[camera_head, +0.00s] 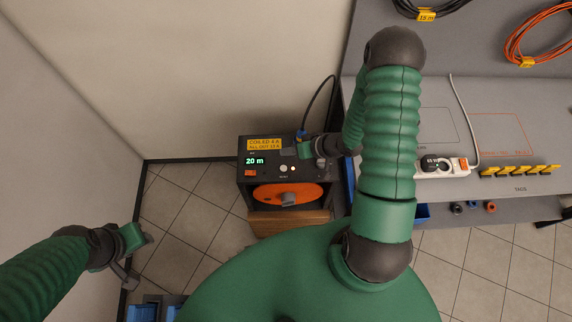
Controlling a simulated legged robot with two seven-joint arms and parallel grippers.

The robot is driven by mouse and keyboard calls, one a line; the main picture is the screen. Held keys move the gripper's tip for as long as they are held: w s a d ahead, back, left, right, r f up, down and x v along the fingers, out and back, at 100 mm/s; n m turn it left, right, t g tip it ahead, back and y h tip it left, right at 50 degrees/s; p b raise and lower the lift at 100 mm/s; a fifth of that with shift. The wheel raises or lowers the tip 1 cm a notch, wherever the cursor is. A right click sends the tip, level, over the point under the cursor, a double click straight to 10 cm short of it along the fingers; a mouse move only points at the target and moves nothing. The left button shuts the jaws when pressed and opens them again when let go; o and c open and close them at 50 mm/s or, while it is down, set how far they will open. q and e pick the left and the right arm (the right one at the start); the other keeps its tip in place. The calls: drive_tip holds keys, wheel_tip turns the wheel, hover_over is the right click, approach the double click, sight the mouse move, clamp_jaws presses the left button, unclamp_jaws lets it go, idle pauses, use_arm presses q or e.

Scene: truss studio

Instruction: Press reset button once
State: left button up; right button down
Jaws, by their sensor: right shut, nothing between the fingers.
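A dark box-shaped unit (245,176) stands left of the bench. Its front panel has a green "20 m" display (255,161), a red-orange switch (250,173) and a small pale round button (283,168) with tiny lettering below it that looks like "RESET". My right gripper (289,153) is shut and empty, just above the button in the picture, over the panel's upper edge. I cannot tell whether it touches the panel. My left gripper (132,276) hangs at the lower left, far from the unit; its fingers are too small and dark to read.
An orange cable reel (288,194) sits in the unit below the panel. The grey bench (470,140) at right holds a white power strip (445,167) and yellow tags (520,171). Coiled cables hang behind. Blue bins (143,312) stand at lower left. Tiled floor is clear between.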

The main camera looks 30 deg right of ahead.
sight(286, 169)
drive_tip(key=f+b, duration=0.7)
drive_tip(key=f, duration=0.1)
drive_tip(key=shift+w+a+f+b, duration=0.15)
drive_tip(key=shift+w+f+b, duration=0.05)
drive_tip(key=shift+b, duration=0.2)
drive_tip(key=shift+a+f, duration=0.1)
drive_tip(key=shift+f, duration=0.1)
drive_tip(key=shift+a+r, duration=0.1)
drive_tip(key=shift+a, duration=0.25)
use_arm(q)
wheel_tip(286, 169, down, 8)
drive_tip(key=a, duration=0.1)
drive_tip(key=shift+w+a+f, duration=0.15)
drive_tip(key=shift+a, duration=0.2)
use_arm(e)
drive_tip(key=shift+s, duration=0.1)
drive_tip(key=shift+d, duration=0.1)
use_arm(q)
drive_tip(key=shift+d, duration=0.4)
use_arm(e)
drive_tip(key=shift+d, duration=0.25)
use_arm(q)
drive_tip(key=shift+a, duration=0.3)
use_arm(e)
drive_tip(key=shift+a, duration=0.2)
